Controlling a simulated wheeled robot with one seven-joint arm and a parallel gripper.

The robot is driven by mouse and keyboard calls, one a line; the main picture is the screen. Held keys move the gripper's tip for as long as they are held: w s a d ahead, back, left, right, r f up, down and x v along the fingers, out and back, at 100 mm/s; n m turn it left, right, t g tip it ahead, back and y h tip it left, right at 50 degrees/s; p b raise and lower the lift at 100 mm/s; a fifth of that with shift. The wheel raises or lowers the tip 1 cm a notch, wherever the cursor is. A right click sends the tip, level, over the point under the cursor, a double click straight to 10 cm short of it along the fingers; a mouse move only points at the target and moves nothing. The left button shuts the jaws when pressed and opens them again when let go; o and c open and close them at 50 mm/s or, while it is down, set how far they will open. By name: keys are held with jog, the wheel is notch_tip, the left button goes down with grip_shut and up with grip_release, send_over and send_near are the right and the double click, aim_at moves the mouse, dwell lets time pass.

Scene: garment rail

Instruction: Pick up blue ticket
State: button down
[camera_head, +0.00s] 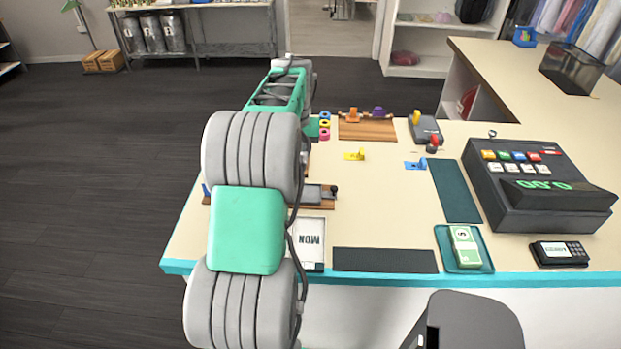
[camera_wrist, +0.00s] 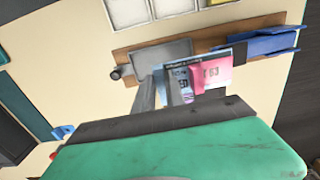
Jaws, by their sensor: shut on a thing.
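In the wrist view, a light blue ticket (camera_wrist: 184,66) with dark print stands beside a pink ticket (camera_wrist: 217,72) at a wooden board (camera_wrist: 130,58). My gripper (camera_wrist: 166,90) is at the blue ticket, with its grey fingers shut on that ticket's near edge. The pink ticket is just right of the fingers. The fingers hide part of the blue ticket. In the head view, my arm hides the gripper and both tickets.
A darker blue object (camera_wrist: 262,43) lies at the board's right end. On the counter (camera_head: 390,215) are a blue tag with a peg (camera_head: 416,164), a yellow one (camera_head: 355,155), a cash register (camera_head: 535,185), a calendar (camera_head: 309,240) and a money tray (camera_head: 483,266).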

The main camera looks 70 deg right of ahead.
jog(key=w+r, duration=0.1)
jog(key=w, duration=0.2)
jog(key=w+r+b, duration=0.1)
jog(key=w, duration=0.1)
jog(key=w+r, duration=0.2)
jog(key=w, duration=0.1)
jog(key=shift+w+a, duration=0.1)
jog(key=shift+w, duration=0.25)
jog(key=shift+w+r, duration=0.25)
jog(key=shift+r, duration=0.4)
jog(key=shift+r+p, duration=1.9)
jog(key=shift+p, duration=0.2)
